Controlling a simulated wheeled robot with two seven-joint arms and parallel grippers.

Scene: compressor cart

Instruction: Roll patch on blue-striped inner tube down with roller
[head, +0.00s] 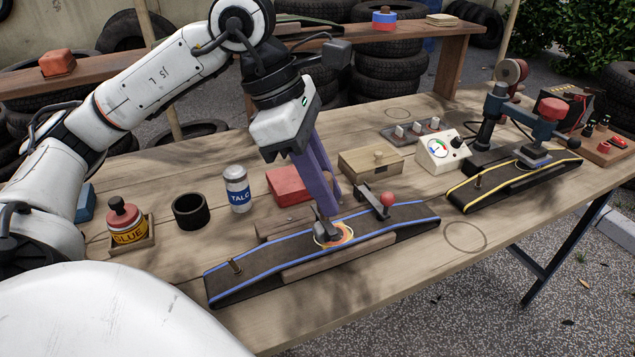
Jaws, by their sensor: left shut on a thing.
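My left gripper (327,204) reaches down from above with long purple fingers and is shut on the roller (326,231). The roller's grey lower end is over the patch and appears to touch it. The fingers and roller hide part of the patch, and most of the roller's handle is hidden. My right gripper is not in view.
A yellow-striped tube (512,180) lies under a clamp (550,110) at right.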

